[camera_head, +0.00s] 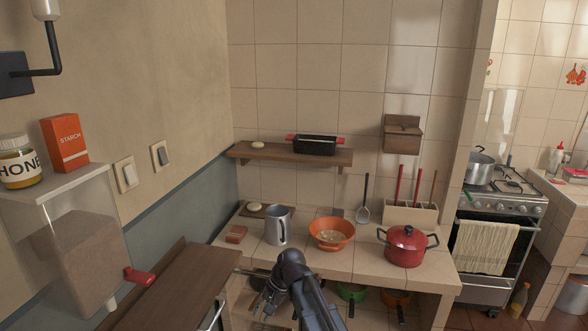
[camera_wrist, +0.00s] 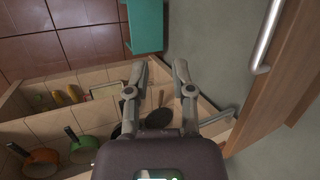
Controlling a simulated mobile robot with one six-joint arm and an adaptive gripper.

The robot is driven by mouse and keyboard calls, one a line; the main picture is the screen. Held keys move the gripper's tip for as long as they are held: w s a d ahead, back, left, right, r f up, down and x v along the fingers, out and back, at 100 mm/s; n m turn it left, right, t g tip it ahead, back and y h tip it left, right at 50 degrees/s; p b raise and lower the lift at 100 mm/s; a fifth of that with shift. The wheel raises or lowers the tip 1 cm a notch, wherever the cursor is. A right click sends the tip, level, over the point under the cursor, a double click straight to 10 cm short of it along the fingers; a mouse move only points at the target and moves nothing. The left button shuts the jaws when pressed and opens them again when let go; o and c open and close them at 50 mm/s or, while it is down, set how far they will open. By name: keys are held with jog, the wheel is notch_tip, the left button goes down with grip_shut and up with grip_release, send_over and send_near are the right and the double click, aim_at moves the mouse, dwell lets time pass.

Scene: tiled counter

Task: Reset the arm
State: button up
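My gripper (camera_head: 262,297) hangs in front of the tiled counter (camera_head: 353,263), low in the middle of the head view, with my dark arm behind it. In the wrist view my gripper (camera_wrist: 160,68) has its two grey fingers spread apart. Nothing is held between them. It points down toward the floor and the lower shelf, beside a wooden cabinet (camera_wrist: 281,80).
On the counter stand a grey metal pitcher (camera_head: 278,228), an orange bowl (camera_head: 332,234) and a red pot (camera_head: 406,246). A wooden-topped cabinet (camera_head: 178,290) is close on the left. Green (camera_wrist: 84,149) and orange (camera_wrist: 42,161) pans sit on the lower shelf.

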jog(key=s+d+f+h, duration=0.1)
jog(key=s+d, duration=0.3)
jog(key=d, duration=0.9)
jog(key=s+d+f+n+t+h, duration=0.1)
jog(key=s+d+h, duration=0.3)
jog(key=d, duration=0.9)
jog(key=shift+s+f+n+t+b, duration=0.3)
jog(key=shift+s+f+b, duration=0.1)
jog(key=shift+s+f, duration=0.05)
